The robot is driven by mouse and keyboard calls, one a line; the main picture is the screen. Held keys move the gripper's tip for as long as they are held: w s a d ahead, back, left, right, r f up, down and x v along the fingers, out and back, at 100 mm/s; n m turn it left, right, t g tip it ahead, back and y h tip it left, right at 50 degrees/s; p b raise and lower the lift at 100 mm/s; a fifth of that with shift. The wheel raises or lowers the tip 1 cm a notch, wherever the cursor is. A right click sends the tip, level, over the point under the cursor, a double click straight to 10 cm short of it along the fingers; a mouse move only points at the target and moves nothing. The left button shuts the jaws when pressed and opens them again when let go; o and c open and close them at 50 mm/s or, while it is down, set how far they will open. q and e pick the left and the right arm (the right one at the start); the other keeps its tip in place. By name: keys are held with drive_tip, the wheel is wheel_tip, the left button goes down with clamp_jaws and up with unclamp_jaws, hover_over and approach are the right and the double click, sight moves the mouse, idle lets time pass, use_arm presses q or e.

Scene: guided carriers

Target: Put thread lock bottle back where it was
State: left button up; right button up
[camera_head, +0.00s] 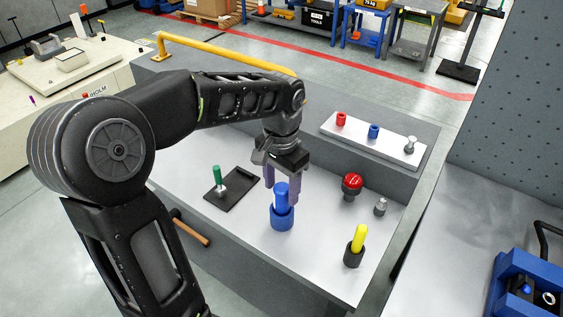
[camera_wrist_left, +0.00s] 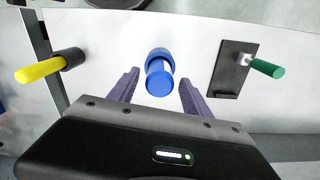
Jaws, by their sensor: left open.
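A blue bottle-like cylinder (camera_head: 281,192), probably the thread lock bottle though no label is readable, stands upright in a blue round holder (camera_head: 282,222) on the grey bench. My left gripper (camera_head: 282,186) is open, pointing down, with its purple fingers apart close behind the blue cylinder. In the left wrist view the blue cylinder (camera_wrist_left: 159,82) appears between the two fingers, with clear gaps on both sides. Contact cannot be seen. My right gripper is not in view.
A yellow cylinder (camera_head: 360,238) stands in a black holder to the right. A green-handled item (camera_head: 217,176) is on a black plate (camera_head: 240,190) to the left. A red-topped item (camera_head: 352,183) and silver part (camera_head: 380,206) stand behind. A white strip (camera_head: 356,138) holds small pieces.

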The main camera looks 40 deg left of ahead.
use_arm(q)
wheel_tip(320, 180, up, 9)
drive_tip(key=shift+f, duration=0.2)
